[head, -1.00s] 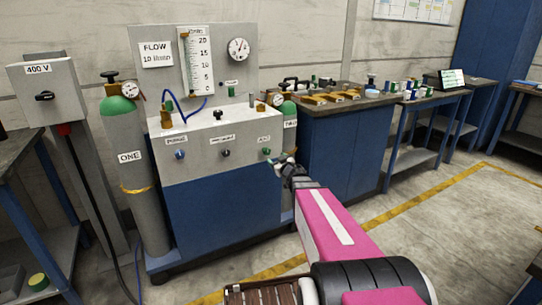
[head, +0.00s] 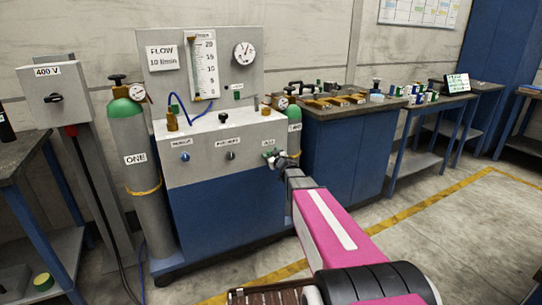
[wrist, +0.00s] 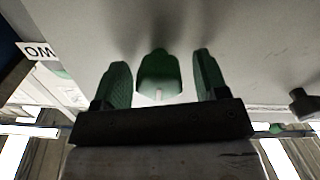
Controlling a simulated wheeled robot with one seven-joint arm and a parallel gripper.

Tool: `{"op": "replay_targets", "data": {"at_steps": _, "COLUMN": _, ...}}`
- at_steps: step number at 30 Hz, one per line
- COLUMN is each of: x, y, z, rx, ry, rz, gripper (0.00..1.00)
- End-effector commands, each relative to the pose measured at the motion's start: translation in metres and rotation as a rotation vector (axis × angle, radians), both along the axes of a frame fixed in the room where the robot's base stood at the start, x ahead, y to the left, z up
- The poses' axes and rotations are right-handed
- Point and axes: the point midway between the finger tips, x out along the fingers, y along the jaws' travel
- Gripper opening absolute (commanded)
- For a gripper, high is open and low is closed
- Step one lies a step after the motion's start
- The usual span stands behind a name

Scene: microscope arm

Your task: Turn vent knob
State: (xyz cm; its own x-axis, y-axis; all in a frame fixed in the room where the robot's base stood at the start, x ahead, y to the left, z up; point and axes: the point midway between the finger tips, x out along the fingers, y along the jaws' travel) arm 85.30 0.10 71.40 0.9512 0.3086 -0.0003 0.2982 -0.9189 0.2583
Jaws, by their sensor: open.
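The green knob (wrist: 158,72) is the rightmost of three knobs on the grey front panel (head: 205,168). In the wrist view it sits between the two fingers of my gripper (wrist: 163,80), with a visible gap on each side. The fingers are open around it and do not appear to touch it. In the head view my gripper (head: 280,161) is at the panel and covers this knob. The small label above it is too blurred to read surely. A blue knob (head: 185,156) and a black knob (head: 231,155) are to its left.
A grey-green gas cylinder (head: 130,165) stands left of the cabinet (head: 225,220), another partly hidden at its right. A flow tube (head: 203,65) and dial gauge (head: 244,53) are on the back panel. A workbench (head: 345,150) stands to the right. The floor in front is clear.

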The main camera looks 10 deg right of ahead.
Motion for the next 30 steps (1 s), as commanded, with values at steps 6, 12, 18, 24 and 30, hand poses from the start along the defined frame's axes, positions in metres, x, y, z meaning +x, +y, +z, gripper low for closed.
{"op": "replay_targets", "data": {"at_steps": 6, "x": 0.0011, "y": 0.0007, "z": 0.0003, "rx": 0.0, "ry": 0.0, "rz": 0.0, "gripper": 0.67}}
{"op": "replay_targets", "data": {"at_steps": 12, "x": 0.001, "y": 0.0006, "z": 0.0003, "rx": 0.0, "ry": 0.0, "rz": 0.0, "gripper": 0.17}}
{"op": "replay_targets", "data": {"at_steps": 18, "x": 0.0008, "y": 0.0007, "z": 0.0003, "rx": -0.004, "ry": -0.001, "rz": 0.0, "gripper": 0.17}}
{"op": "replay_targets", "data": {"at_steps": 24, "x": 0.0007, "y": 0.001, "z": 0.0002, "rx": -0.047, "ry": -0.016, "rz": 0.001, "gripper": 0.17}}
{"op": "replay_targets", "data": {"at_steps": 30, "x": 0.0006, "y": 0.0015, "z": 0.0001, "rx": -0.161, "ry": -0.053, "rz": 0.001, "gripper": 0.17}}
